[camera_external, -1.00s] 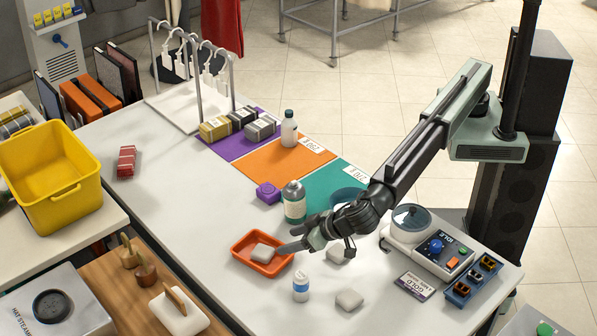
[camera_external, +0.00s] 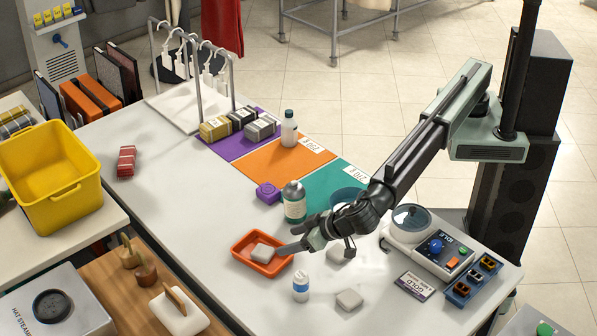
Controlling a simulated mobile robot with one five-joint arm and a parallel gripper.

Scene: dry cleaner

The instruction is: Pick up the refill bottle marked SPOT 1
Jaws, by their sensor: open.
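Three bottles show, and no SPOT 1 marking is readable on any of them. A bottle with a grey top and pale label (camera_external: 294,203) stands near the middle of the table. A white bottle with a dark cap (camera_external: 289,131) stands on the orange mat at the back. A small white bottle with a blue band (camera_external: 301,288) stands near the front edge. My gripper (camera_external: 296,233) is open and appears empty. It is just in front of the grey-topped bottle, with one finger reaching over the orange tray's right side. Whether it touches anything is unclear.
The orange tray (camera_external: 238,250) holds a white block (camera_external: 263,253). White blocks (camera_external: 349,299) lie on the right of the table. A purple item (camera_external: 268,193) sits beside the grey-topped bottle. A control box (camera_external: 432,250) stands at right.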

